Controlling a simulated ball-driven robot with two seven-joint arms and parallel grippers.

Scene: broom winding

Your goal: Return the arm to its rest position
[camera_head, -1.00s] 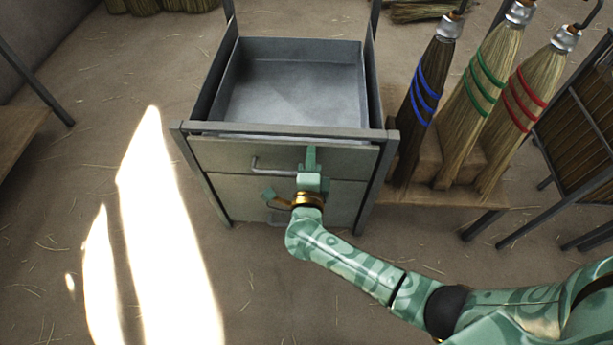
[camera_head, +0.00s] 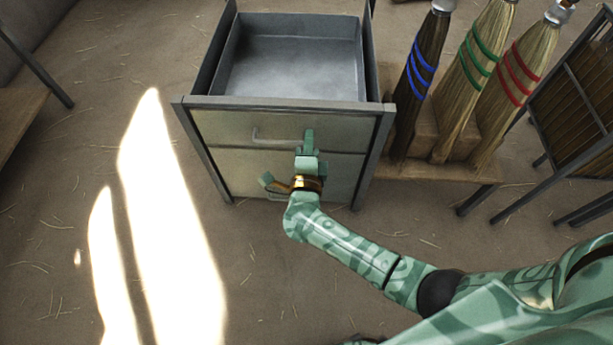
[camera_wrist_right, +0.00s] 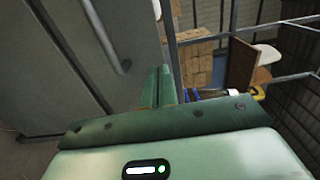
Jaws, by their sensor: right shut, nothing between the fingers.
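My right arm (camera_head: 340,240) is green with a swirled pattern and reaches from the lower right toward the grey drawer cabinet (camera_head: 377,155). My right gripper (camera_head: 308,140) is shut and empty, close in front of the cabinet's upper drawer front, beside its bar handle (camera_head: 262,139). I cannot tell whether it touches the front. In the right wrist view the shut fingers (camera_wrist_right: 158,85) point up, with a drawer front and its handle (camera_wrist_right: 105,38) to their left. My left gripper is not in view.
The cabinet's open top tray (camera_head: 295,75) looks empty. Brooms with blue, green (camera_head: 478,60) and red bands stand at the right on a low wooden bench (camera_head: 450,172). A dark slatted rack (camera_head: 580,100) stands at far right. Straw-strewn floor (camera_head: 265,270) is open in front.

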